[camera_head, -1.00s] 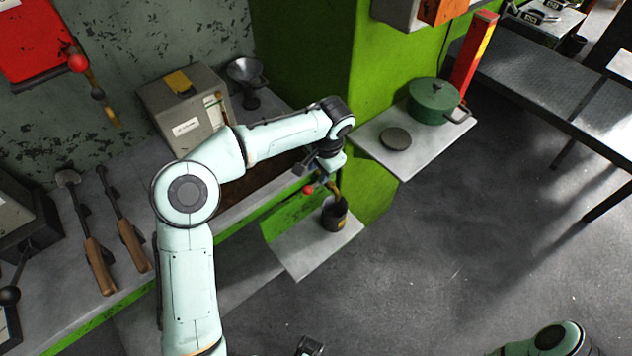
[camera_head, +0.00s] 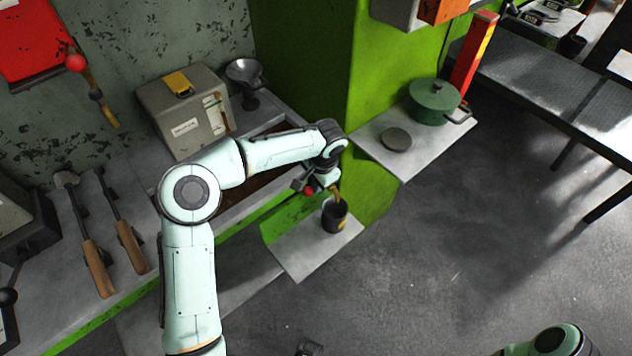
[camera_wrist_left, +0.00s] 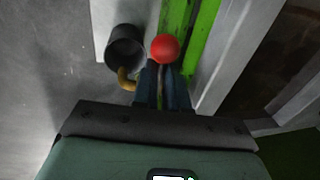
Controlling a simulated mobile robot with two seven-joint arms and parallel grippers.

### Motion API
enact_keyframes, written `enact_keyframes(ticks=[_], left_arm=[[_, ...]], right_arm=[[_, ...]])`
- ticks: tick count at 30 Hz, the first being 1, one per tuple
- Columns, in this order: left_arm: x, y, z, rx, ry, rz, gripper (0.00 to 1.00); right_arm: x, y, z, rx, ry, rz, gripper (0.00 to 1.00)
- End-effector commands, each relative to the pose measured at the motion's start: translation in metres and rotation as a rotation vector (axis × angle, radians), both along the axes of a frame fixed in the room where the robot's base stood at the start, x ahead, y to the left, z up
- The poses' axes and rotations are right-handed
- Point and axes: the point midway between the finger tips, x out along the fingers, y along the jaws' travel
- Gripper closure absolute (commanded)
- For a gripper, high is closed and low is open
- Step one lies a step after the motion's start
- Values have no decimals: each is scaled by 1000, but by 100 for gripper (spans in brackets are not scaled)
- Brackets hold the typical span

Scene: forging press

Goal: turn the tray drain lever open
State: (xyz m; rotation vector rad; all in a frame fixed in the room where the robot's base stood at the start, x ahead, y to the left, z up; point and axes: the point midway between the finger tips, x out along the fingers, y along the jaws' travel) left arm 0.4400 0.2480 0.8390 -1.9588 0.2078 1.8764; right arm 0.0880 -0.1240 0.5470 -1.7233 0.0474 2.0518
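The drain lever ends in a red ball (camera_head: 309,191), under my left wrist in the head view. The red ball also shows in the left wrist view (camera_wrist_left: 165,48), just beyond my left gripper's (camera_wrist_left: 163,82) fingertips. The dark fingers lie on either side of the lever's thin rod. The gap is narrow, and I cannot tell whether they press on the rod. The curved brass spout (camera_head: 336,194) shows beside the lever, above a dark cup (camera_head: 334,217). The tray edge is partly hidden by my arm. My right gripper is not clearly visible.
The cup stands on a small grey shelf (camera_head: 300,262). A green pot (camera_head: 433,102) and a dark disc (camera_head: 396,139) sit on another shelf. A grey box (camera_head: 183,122), a funnel (camera_head: 244,72) and wooden-handled tools (camera_head: 98,268) are on the bench.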

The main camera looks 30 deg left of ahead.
Motion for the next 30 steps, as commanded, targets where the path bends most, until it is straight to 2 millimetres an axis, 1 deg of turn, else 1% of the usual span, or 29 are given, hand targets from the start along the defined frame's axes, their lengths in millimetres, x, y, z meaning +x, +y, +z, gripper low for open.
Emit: enact_keyframes(ticks=[8, 14, 23, 30], left_arm=[[-1, 0, 0, 4, 4, 24, 100], [-2, -5, 0, 6, 3, 112, 100], [-3, -17, 0, 6, 4, 365, 100], [-2, -28, 1, 7, 7, 595, 100]], right_arm=[[0, 0, -1, 0, 0, 0, 0], [-1, 0, -3, 0, 1, 0, 0], [-1, 0, -5, 0, 2, 0, 0], [0, 0, 1, 0, 0, 0, 0]])
